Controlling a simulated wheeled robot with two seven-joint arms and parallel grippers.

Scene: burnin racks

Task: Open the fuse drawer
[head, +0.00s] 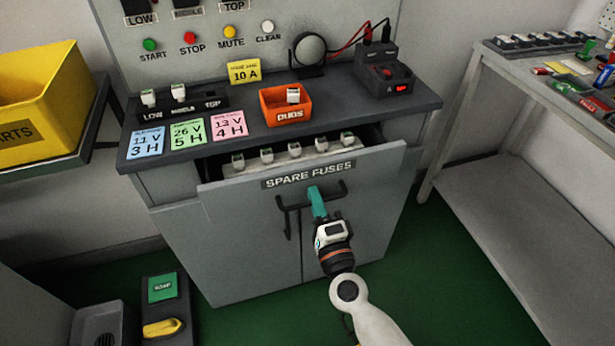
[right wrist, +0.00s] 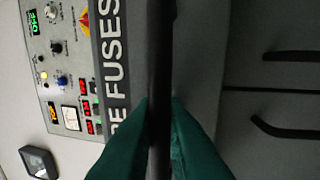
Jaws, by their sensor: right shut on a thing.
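The fuse drawer (head: 380,157), labelled SPARE FUSES, stands pulled out from the grey cabinet. Several white fuses (head: 295,149) stand in a row inside it. My right gripper (head: 316,192) is shut on the drawer's dark bar handle (head: 290,205), below the label. In the right wrist view the handle (right wrist: 160,75) runs between the two green fingers. Part of the handle is hidden behind the gripper. My left gripper is not in view.
The worktop (head: 345,103) above holds an orange DUDS bin (head: 273,116), coloured note cards and a black device (head: 384,76). A yellow bin (head: 60,85) is at the left. A side bench (head: 545,85) stands at the right. Green floor is clear in front.

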